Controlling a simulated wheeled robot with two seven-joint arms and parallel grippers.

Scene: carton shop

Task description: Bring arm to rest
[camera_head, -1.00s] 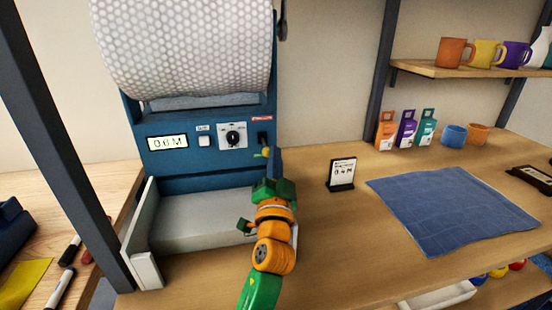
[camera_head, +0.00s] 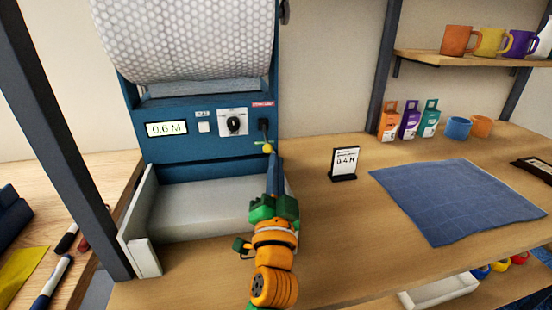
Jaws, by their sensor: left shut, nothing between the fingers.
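My left gripper (camera_head: 272,172), on a green and orange arm, is in front of the right side of the blue dispenser (camera_head: 215,172). Its slim fingers point up towards the front panel and are shut with nothing between them. A small yellow knob (camera_head: 268,148) shows at the fingertips, below the dark slot at the panel's right; I cannot tell whether the fingers touch it. My right gripper is not in view.
The dispenser carries a bubble-wrap roll (camera_head: 185,35), a display (camera_head: 166,128) reading 0.6 M and a dial (camera_head: 234,123). A card (camera_head: 345,162) reading 0.4 M stands beside a blue mat (camera_head: 455,200). Small boxes, cups and shelf mugs are at right. Markers lie left.

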